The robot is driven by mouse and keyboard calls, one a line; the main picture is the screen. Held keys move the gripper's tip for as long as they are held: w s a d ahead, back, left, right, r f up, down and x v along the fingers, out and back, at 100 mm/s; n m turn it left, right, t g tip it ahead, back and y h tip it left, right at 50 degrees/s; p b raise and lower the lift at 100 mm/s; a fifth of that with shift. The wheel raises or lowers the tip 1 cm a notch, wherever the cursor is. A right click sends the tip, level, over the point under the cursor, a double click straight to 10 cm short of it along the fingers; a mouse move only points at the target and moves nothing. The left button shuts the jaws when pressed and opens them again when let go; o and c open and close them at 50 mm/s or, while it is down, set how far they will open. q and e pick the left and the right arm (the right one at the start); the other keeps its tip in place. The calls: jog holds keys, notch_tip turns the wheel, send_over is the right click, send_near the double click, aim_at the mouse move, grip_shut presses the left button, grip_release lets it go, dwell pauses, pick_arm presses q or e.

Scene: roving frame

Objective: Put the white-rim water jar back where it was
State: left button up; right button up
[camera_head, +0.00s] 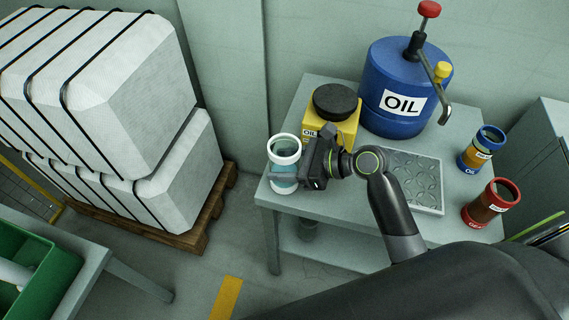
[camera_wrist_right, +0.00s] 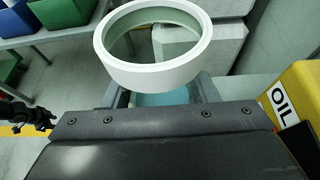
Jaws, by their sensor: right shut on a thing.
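The white-rim water jar (camera_head: 284,158) is at the left front corner of the grey table in the head view. It has a thick white ring on top and a teal body, and looks upright. My right gripper (camera_head: 285,181) is shut on its body, below the rim. In the right wrist view the jar's white rim (camera_wrist_right: 153,75) fills the upper middle, with the fingers on both sides of the body. Whether the jar's base touches the table is hidden. A black gripper, seemingly my left one (camera_wrist_right: 30,118), shows small at the left of the wrist view; its jaws are unclear.
On the table (camera_head: 322,204) stand a yellow oil can (camera_head: 345,128) with a black lid, a blue oil drum (camera_head: 392,95) with a pump, a metal tread plate (camera_head: 415,180), a blue-rim jar (camera_head: 481,149) and a red-rim jar (camera_head: 490,204). Wrapped blocks (camera_head: 100,90) stand on a pallet at left.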

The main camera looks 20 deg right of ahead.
dwell(0.3)
jog(key=o, duration=1.3)
jog(key=shift+f, duration=0.1)
jog(key=shift+c, duration=0.2)
jog(key=shift+d, duration=0.1)
jog(key=p+v, duration=0.1)
jog(key=v, duration=1.1)
